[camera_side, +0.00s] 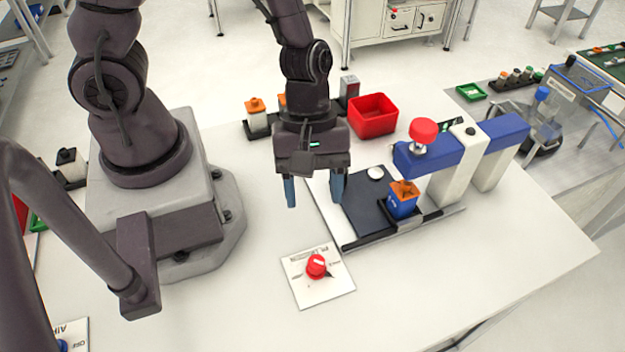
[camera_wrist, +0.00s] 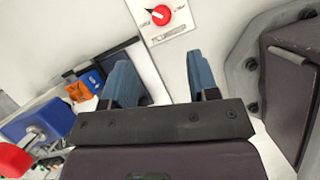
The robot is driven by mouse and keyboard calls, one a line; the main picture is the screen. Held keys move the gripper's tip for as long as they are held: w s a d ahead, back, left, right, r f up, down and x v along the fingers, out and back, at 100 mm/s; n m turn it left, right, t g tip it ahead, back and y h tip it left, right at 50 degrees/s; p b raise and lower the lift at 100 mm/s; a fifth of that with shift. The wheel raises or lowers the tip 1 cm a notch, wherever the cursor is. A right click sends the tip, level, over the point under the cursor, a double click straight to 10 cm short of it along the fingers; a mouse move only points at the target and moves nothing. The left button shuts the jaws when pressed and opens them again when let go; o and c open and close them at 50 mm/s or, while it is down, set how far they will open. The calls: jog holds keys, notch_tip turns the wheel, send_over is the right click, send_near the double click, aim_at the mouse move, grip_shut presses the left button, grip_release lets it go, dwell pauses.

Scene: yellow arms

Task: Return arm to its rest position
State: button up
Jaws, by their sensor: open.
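My gripper (camera_side: 314,192) hangs over the white table, left of the dark plate, with its two blue fingers apart and nothing between them. In the wrist view my gripper (camera_wrist: 158,85) also shows its blue fingers spread, with bare table between them. My arm comes down from the top of the side view, and the gripper points downward. No held object shows in either view.
A blue bottle with an orange cap (camera_side: 403,200) stands on the dark plate (camera_side: 368,215) by the blue-and-white press (camera_side: 445,165). A red bin (camera_side: 372,116) stands behind. A red knob (camera_side: 316,266) on a white panel is in front.

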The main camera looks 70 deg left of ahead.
jog(key=shift+a+r, duration=0.15)
jog(key=shift+r, duration=0.15)
jog(key=a+r+m+t+y, duration=0.1)
jog(key=a+r+m+t, duration=0.1)
jog(key=a+r+m, duration=0.2)
jog(key=a+r+m+t+y, duration=0.2)
jog(key=a+r+m, duration=0.2)
jog(key=r, duration=0.6)
jog(key=s+a+r+m+t+y, duration=0.1)
jog(key=a+r+m+t, duration=0.1)
jog(key=a+r+m, duration=0.2)
notch_tip(320, 180, up, 4)
jog(key=m, duration=0.3)
jog(key=shift+a+f+t, duration=0.2)
jog(key=shift+t, duration=0.2)
jog(key=shift+s, duration=0.1)
